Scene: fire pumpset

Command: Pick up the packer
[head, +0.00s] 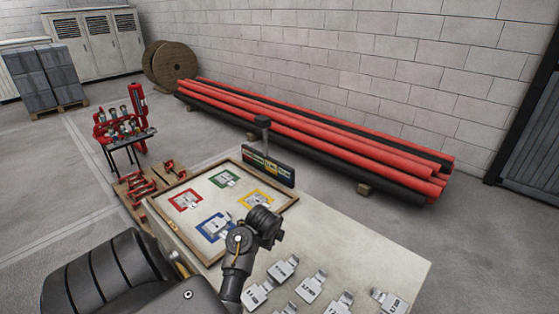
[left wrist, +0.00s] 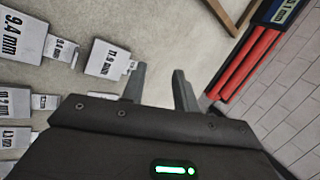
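Several pale packer plates with printed thicknesses and small tabs lie on the table (head: 385,250). In the head view one packer plate (head: 283,268) lies just right of my left arm, with others nearer the bottom edge. In the left wrist view an 11.9 mm plate (left wrist: 104,58) lies just left of my left gripper (left wrist: 159,72), its tab close to the left finger. A 9.4 mm plate (left wrist: 22,35) is farther left. I cannot tell which packer is meant. The left gripper's fingers are apart, with only bare tabletop between them. The right gripper is not in view.
A wooden-framed board (head: 155,208) with red, green, yellow and blue squares, each bearing pale plates, lies at the table's left end. A dark sign (head: 268,168) stands behind it. Red and black pipes (head: 320,135) lie beyond on the floor.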

